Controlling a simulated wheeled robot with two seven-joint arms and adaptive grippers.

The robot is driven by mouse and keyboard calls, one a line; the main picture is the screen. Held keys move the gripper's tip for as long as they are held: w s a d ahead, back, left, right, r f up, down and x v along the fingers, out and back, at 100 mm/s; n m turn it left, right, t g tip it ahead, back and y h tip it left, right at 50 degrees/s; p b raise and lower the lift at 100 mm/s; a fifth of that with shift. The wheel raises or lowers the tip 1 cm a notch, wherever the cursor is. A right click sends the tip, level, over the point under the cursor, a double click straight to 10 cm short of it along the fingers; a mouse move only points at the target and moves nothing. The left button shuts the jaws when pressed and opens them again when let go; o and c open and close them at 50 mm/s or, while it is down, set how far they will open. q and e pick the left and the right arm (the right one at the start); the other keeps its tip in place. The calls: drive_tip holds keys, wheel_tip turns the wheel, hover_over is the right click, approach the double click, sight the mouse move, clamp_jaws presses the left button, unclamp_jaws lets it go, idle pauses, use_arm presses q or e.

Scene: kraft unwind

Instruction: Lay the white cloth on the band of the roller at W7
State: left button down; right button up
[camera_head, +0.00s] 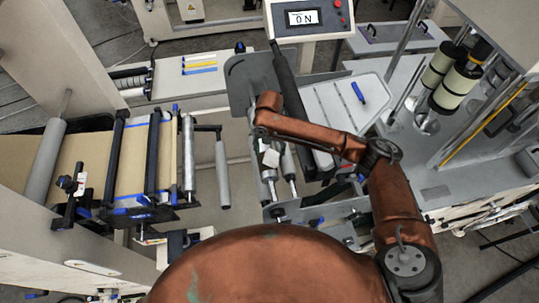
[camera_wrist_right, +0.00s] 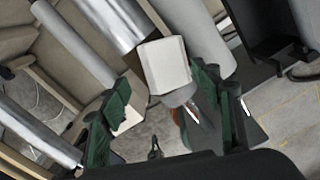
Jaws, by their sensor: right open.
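A small white block-like piece, which may be the white cloth (camera_wrist_right: 165,66), sits in the right wrist view just beyond my right gripper (camera_wrist_right: 160,98). The gripper's two green fingers are apart, with nothing clearly held between them. In the head view the white piece (camera_head: 271,157) lies by slim metal rollers (camera_head: 288,162), below the end of my right arm. I cannot tell if it touches a roller or a finger. No W7 label can be read, so I cannot tell which roller it marks. My left gripper is not in view.
A web machine with brown kraft paper (camera_head: 132,160) and black bars stands at the left. A grey free-hanging roller (camera_head: 222,172) is beside it. A control box (camera_head: 309,17) reading ON stands at the back. A grey tray with a blue-handled tool (camera_head: 358,92) lies right.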

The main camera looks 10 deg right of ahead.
sight(270, 156)
wheel_tip(270, 156, up, 10)
drive_tip(key=b, duration=0.2)
drive_tip(key=shift+f, duration=0.2)
drive_tip(key=shift+s+f, duration=0.1)
idle(0.8)
